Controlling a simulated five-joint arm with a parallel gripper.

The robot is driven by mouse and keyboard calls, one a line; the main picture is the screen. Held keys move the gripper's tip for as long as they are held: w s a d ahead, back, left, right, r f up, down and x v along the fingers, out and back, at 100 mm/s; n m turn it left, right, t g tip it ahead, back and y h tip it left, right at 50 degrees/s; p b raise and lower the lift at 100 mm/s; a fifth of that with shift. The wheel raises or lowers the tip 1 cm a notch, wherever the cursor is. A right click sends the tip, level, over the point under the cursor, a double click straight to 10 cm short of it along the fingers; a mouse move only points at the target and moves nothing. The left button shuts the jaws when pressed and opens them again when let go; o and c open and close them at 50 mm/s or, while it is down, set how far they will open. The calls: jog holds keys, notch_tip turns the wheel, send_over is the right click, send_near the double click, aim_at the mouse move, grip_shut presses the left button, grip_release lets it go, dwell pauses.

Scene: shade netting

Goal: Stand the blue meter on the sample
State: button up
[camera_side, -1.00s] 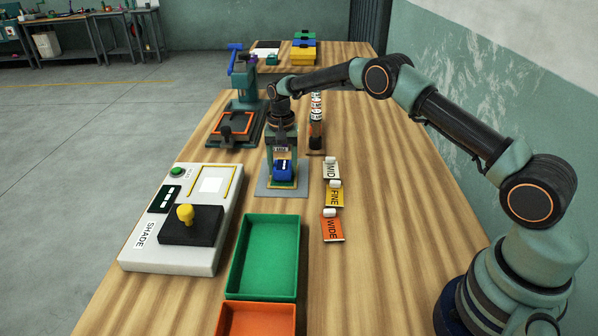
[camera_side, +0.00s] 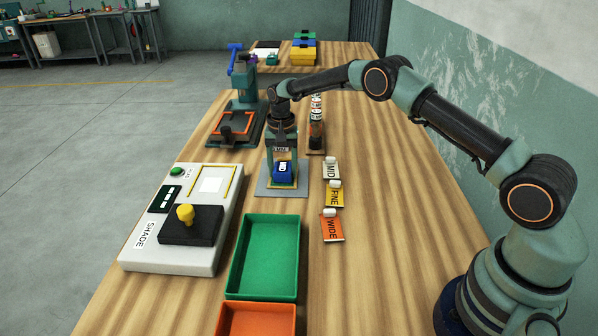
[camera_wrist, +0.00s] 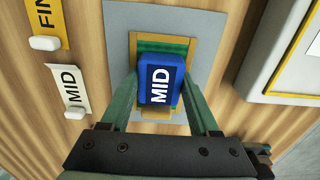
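The blue meter (camera_wrist: 161,80) is a small block with a white MID label. My gripper (camera_side: 284,172) points down over it, and its fingers (camera_wrist: 161,82) sit close against both sides, shut on it. The meter is over the sample (camera_wrist: 185,47), a green piece in a tan-yellow frame on a grey plate (camera_wrist: 210,30). The meter hides most of the green. I cannot tell whether its underside touches the sample. In the side view, the meter (camera_side: 283,171) shows between the fingers above the grey plate (camera_side: 268,191).
MID (camera_side: 331,168), FINE (camera_side: 335,195) and WIDE (camera_side: 332,229) tags lie right of the plate. The white SHADE box (camera_side: 150,262) stands left. A green tray (camera_side: 266,255) and an orange tray (camera_side: 256,319) are in front. A press with an orange frame (camera_side: 232,124) stands behind.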

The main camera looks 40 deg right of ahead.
jog(key=o, duration=0.5)
